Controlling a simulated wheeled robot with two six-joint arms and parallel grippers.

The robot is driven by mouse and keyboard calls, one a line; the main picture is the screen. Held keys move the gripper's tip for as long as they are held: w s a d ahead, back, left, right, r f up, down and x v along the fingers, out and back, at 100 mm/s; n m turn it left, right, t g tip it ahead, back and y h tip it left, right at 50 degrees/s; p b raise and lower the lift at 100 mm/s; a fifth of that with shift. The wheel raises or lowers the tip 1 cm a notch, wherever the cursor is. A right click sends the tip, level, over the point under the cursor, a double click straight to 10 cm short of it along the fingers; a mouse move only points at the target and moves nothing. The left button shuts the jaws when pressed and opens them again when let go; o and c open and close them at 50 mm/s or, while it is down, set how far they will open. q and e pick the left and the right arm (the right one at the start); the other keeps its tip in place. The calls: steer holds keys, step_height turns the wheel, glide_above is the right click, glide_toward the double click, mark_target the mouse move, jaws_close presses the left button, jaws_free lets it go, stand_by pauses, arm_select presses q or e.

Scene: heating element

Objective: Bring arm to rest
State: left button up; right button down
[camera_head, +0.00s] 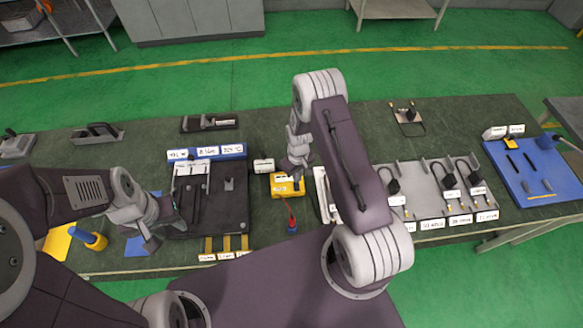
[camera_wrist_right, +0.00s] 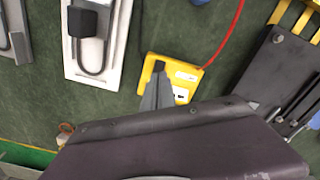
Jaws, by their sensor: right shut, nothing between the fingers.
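My right arm reaches over the middle of the workbench. Its gripper (camera_head: 293,185) is at the yellow meter (camera_head: 281,191), and in the right wrist view the shut, empty fingers (camera_wrist_right: 158,82) overlap the yellow meter (camera_wrist_right: 186,72). I cannot tell whether they touch it. My left gripper (camera_head: 166,232) is low at the left, beside the dark fixture plate (camera_head: 233,212); its two fingers look spread apart, with nothing seen between them.
A pale tray (camera_head: 418,178) with several black-capped heating elements lies right of my right arm. A blue board (camera_head: 548,182) with tools is at the far right. A red lead (camera_head: 290,212) runs from the meter. Green floor surrounds the workbench (camera_head: 470,112).

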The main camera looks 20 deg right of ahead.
steer(key=shift+f, duration=0.25)
steer(key=w+a+r+t+b, duration=0.1)
steer(key=w+r+t+b, duration=0.2)
steer(key=w+b, duration=0.45)
steer(key=s+a+r+b, duration=0.1)
steer(key=s+r+b, duration=0.35)
steer(key=b, duration=0.25)
steer(key=s+a+f+m+g+b, duration=0.1)
steer(key=s+m+b, duration=0.2)
steer(key=s, duration=1.4)
steer(key=shift+s+f+g, duration=0.25)
steer(key=shift+f+g, duration=0.1)
steer(key=shift+g, duration=0.05)
steer(key=shift+s, duration=0.1)
